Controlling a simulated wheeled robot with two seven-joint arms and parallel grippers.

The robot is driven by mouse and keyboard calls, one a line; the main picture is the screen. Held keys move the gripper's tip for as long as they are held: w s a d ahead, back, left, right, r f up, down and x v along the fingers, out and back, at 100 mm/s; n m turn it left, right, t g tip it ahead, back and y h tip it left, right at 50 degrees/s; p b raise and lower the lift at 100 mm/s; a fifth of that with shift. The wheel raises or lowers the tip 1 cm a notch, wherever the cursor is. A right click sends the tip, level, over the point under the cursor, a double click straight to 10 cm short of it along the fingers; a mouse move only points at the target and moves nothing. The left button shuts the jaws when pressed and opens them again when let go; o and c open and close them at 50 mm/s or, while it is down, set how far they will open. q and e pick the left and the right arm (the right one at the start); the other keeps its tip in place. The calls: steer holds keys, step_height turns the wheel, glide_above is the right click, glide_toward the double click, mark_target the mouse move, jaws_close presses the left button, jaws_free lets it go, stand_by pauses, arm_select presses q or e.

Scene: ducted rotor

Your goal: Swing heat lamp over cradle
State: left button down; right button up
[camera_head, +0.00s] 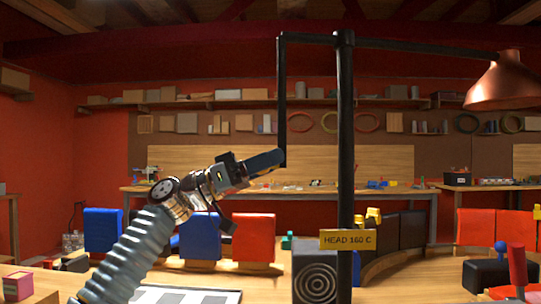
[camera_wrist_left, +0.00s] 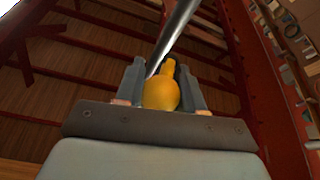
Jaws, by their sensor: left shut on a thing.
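The heat lamp has a copper shade (camera_head: 505,82) at the upper right, on a dark horizontal boom (camera_head: 420,47) across a black upright post (camera_head: 345,140). At the boom's left end a thin dark rod (camera_head: 281,95) hangs down. My left gripper (camera_head: 276,158) is at the rod's lower end. In the left wrist view, the left gripper's fingers (camera_wrist_left: 160,88) are shut on a yellow knob (camera_wrist_left: 162,93) at the end of the rod (camera_wrist_left: 177,28). The knob is hidden in the head view. I cannot make out the cradle. My right gripper is not in view.
A yellow sign (camera_head: 347,240) reading "HEAD 160 C" is on the post. A dark box with rings (camera_head: 315,278) stands beside the post's foot. A red lever (camera_head: 517,266) is at lower right. A long workbench (camera_head: 400,190) and shelves line the back.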

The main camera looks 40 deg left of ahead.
arm_select(q)
steer(key=shift+w+a+g, duration=0.1)
steer(key=shift+w+g, duration=0.05)
steer(key=shift+g, duration=0.15)
steer(key=c, duration=0.7)
jaws_free()
steer(key=v, duration=1.2)
steer(key=shift+f, duration=0.2)
